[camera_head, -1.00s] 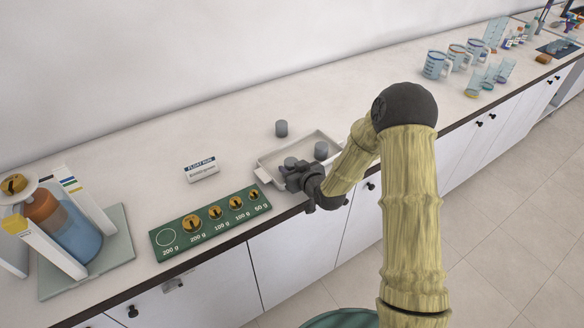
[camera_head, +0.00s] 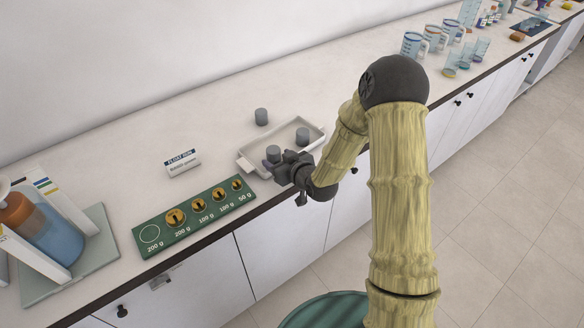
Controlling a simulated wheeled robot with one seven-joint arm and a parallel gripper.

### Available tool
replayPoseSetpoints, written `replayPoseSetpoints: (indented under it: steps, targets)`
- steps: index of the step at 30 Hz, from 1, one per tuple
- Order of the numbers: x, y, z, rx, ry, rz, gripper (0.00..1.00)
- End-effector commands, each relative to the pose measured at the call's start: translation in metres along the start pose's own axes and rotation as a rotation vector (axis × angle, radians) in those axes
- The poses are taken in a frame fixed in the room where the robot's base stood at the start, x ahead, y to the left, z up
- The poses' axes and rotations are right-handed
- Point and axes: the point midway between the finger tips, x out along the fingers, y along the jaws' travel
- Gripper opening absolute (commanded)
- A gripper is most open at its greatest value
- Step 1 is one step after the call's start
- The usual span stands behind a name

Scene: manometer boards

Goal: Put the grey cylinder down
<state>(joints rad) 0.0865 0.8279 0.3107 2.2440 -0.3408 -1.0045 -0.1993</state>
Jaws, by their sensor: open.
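Three grey cylinders show in the head view. One grey cylinder (camera_head: 273,153) stands in the left front part of the white tray (camera_head: 251,165), right by my gripper's fingers. A second grey cylinder (camera_head: 302,135) stands in the tray's right part. A third grey cylinder (camera_head: 261,116) stands on the counter behind the tray. My gripper (camera_head: 279,168) is open at the tray's front left, just in front of the nearest cylinder. Its fingers are small and dark here, and whether they touch that cylinder cannot be told. The cylinder's lower part is partly hidden.
A green board (camera_head: 195,215) with brass weights lies left of the tray at the counter's front edge. A white label block (camera_head: 182,163) stands behind it. A blue-liquid apparatus (camera_head: 45,230) is at far left. Measuring jugs (camera_head: 412,45) stand far right. The counter behind the tray is mostly clear.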

Motion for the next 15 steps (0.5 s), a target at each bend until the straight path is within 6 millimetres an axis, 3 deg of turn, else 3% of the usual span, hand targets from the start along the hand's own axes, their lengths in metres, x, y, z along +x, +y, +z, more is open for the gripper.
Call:
replayPoseSetpoints:
  steps: [9, 15]
  targets:
    - [-0.062, 0.003, 0.001, 0.001, 0.001, 0.006, 0.6]
    - [-0.082, 0.002, 0.0, 0.0, 0.001, 0.003, 0.6]
